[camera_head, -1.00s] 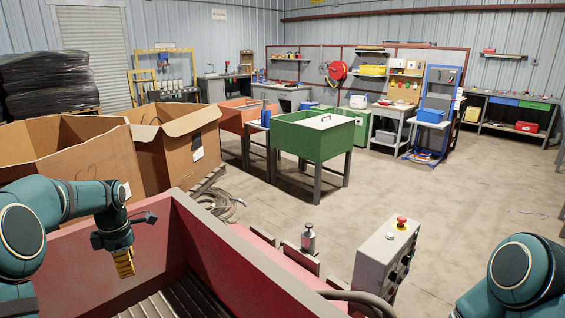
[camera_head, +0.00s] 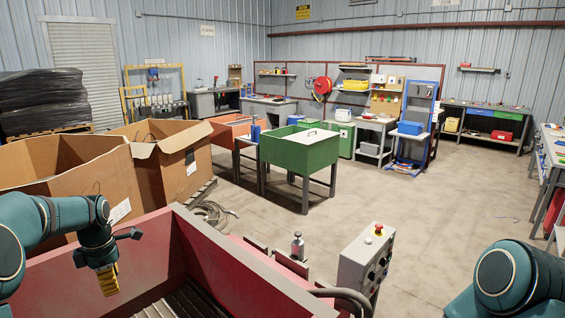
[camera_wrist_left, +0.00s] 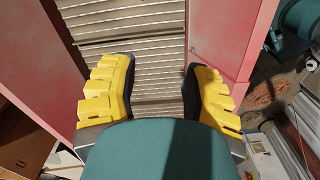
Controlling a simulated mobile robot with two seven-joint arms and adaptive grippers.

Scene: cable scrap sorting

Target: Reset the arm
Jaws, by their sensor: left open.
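My left gripper (camera_head: 107,279) hangs pointing down over the red bin (camera_head: 205,262) at the lower left of the head view. In the left wrist view its two yellow fingers (camera_wrist_left: 158,100) are spread apart with nothing between them. The slatted bed (camera_wrist_left: 155,45) of the red bin lies beneath them. My left arm (camera_head: 60,218) is bent and comes in from the left edge. Of my right arm, only a teal link (camera_head: 520,275) shows at the lower right. Its gripper is out of view.
Open cardboard boxes (camera_head: 185,165) stand behind my left arm. A green bin table (camera_head: 300,150) is farther back. The floor at centre right is clear.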

